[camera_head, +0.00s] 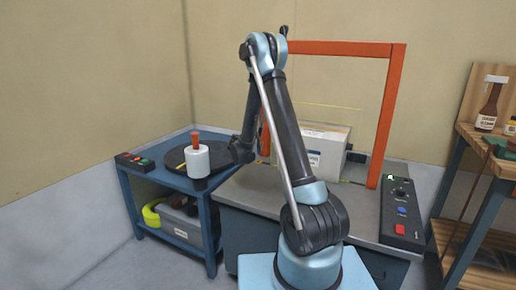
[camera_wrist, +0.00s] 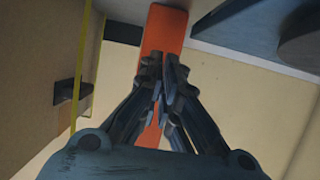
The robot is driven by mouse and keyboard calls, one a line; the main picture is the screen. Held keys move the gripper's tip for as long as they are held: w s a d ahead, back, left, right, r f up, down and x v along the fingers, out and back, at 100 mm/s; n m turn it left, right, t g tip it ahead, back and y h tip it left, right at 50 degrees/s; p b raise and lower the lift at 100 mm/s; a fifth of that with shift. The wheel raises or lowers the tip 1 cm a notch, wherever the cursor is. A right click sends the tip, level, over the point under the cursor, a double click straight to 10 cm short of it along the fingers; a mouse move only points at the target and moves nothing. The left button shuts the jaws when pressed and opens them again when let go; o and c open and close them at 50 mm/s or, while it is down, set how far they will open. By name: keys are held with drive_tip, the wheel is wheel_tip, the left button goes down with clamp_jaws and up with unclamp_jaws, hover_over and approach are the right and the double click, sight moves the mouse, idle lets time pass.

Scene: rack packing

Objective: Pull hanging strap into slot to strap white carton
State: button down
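The white carton (camera_head: 324,148) sits on the grey strapping table (camera_head: 262,192), inside the orange arch (camera_head: 392,110). A thin yellow strap (camera_head: 335,106) shows above the carton, and a short yellow piece lies at its right base. In the wrist view, a yellow strap (camera_wrist: 78,70) runs along the left, beside a dark bracket (camera_wrist: 72,89). My gripper (camera_wrist: 163,78) has its fingertips together in front of the orange post (camera_wrist: 166,30), with the strap apart from them to the left. In the head view my arm hides part of the carton and the fingertips are not clear. I cannot make out the slot.
A blue cart (camera_head: 150,182) at left carries a black round plate (camera_head: 184,151), a white roll (camera_head: 197,161) and a button box (camera_head: 133,162). A control panel (camera_head: 401,212) stands at the table's right end. A wooden shelf (camera_head: 474,133) with bottles is at far right.

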drive_tip(key=shift+a, duration=0.2)
drive_tip(key=c, duration=1.8)
unclamp_jaws()
drive_tip(key=shift+d, duration=0.1)
drive_tip(key=v, duration=1.2)
drive_tip(key=shift+f, duration=0.1)
